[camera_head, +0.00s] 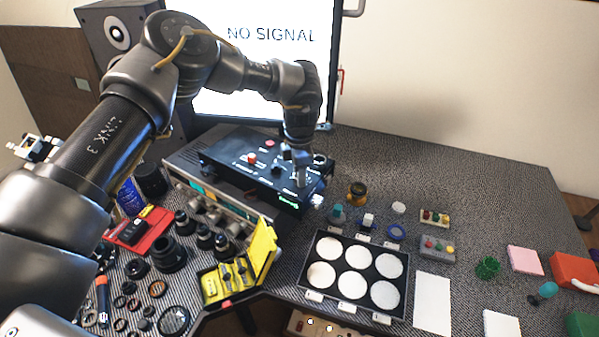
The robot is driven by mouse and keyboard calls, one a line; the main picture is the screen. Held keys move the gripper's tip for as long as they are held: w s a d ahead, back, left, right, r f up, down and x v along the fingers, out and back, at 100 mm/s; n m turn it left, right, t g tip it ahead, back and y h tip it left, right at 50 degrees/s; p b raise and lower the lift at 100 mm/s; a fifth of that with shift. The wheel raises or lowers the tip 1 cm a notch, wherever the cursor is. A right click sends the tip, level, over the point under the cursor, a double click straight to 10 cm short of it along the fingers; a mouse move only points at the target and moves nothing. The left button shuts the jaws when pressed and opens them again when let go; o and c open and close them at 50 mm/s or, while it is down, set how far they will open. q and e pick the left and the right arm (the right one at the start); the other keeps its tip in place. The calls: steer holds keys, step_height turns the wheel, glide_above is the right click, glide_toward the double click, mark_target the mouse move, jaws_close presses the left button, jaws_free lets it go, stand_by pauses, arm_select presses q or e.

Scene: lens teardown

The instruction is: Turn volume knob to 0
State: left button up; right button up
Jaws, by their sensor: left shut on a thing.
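A black control box (235,157) with red buttons, dark knobs, white lettering and a small green display (289,204) sits below the screen. My left gripper (301,177) reaches down onto the right part of its top panel. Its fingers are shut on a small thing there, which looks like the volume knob. The fingers hide most of that knob, so its pointer and setting cannot be read. Another dark knob (276,170) shows just left of the fingers. My right gripper is not in view.
A monitor (262,70) reading "NO SIGNAL" and a speaker (117,35) stand behind. Lens parts (170,253), a yellow case (228,281) and a tray with white discs (322,249) crowd the front. The grey table (450,175) is clear at the back right.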

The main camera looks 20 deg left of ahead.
arm_select(q)
steer(key=shift+n, duration=0.3)
steer(key=n, duration=1.1)
steer(key=shift+n, duration=0.3)
stand_by(0.3)
steer(key=shift+r, duration=0.1)
steer(key=o, duration=1)
